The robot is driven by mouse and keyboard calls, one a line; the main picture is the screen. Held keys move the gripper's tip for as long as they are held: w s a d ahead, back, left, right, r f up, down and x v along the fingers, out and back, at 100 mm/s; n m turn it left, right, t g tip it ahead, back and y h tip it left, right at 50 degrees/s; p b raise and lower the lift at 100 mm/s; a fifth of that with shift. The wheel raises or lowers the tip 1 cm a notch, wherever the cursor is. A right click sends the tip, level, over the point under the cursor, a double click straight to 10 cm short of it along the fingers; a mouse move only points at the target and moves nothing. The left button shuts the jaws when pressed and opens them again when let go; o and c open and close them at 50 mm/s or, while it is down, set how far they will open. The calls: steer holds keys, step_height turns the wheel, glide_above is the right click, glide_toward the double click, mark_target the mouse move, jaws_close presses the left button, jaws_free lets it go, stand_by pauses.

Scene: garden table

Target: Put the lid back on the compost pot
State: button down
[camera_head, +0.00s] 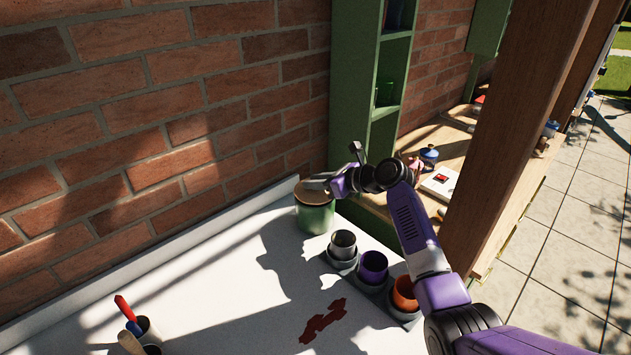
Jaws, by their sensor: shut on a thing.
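The compost pot is a green pot (315,218) standing at the back right of the white table (205,265), near the brick wall. A round brown lid (309,194) is at the pot's mouth, level or nearly so. My gripper (318,184) reaches in from the right and is shut on the lid at its top. The fingertips are small here and partly hidden by the wrist. I cannot tell whether the lid touches the rim all round.
A grey cup (343,243), a purple cup (373,265) and an orange cup (405,292) stand in a dark holder right of the pot. Tools stand in a container (148,332) at front left. A green shelf (352,100) rises behind. The table's middle is mostly clear.

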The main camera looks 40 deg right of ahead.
steer(key=shift+f, duration=0.6)
steer(key=c, duration=1.1)
jaws_free()
steer(key=shift+c, duration=0.2)
steer(key=b+v, duration=0.1)
steer(key=v, duration=0.6)
steer(key=shift+s, duration=0.4)
steer(key=shift+d+r, duration=0.1)
